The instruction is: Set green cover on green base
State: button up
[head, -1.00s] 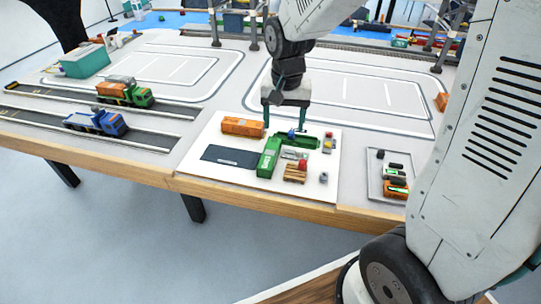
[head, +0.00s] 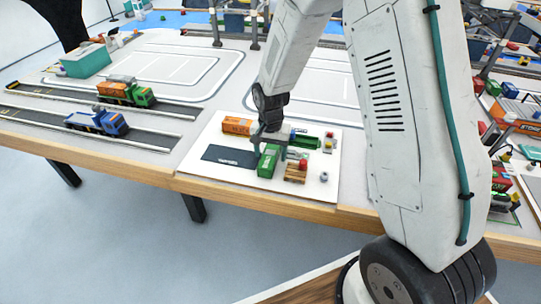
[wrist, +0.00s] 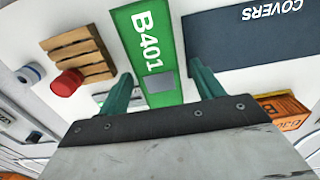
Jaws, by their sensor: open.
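A long green piece lettered B401 (head: 268,161), which I take for the green cover, lies on the white board beside the dark mat. In the wrist view the B401 piece (wrist: 143,38) runs between my fingers, with a grey square on its top. My gripper (head: 268,139) is open above its far end, with a finger to each side; contact cannot be told. A second, darker green piece (head: 306,142), looking like the open green base, lies behind and to the right, partly hidden by my arm.
The dark mat marked COVERS (head: 228,156) lies left of the green piece. An orange container (head: 237,125) stands behind it. A wooden pallet (head: 295,175) and a red knob (head: 303,163) are close on the right. Toy trucks (head: 97,122) stand farther left.

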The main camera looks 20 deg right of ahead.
jog(key=shift+f, duration=0.3)
jog(key=c, duration=1.2)
jog(key=shift+o, duration=0.2)
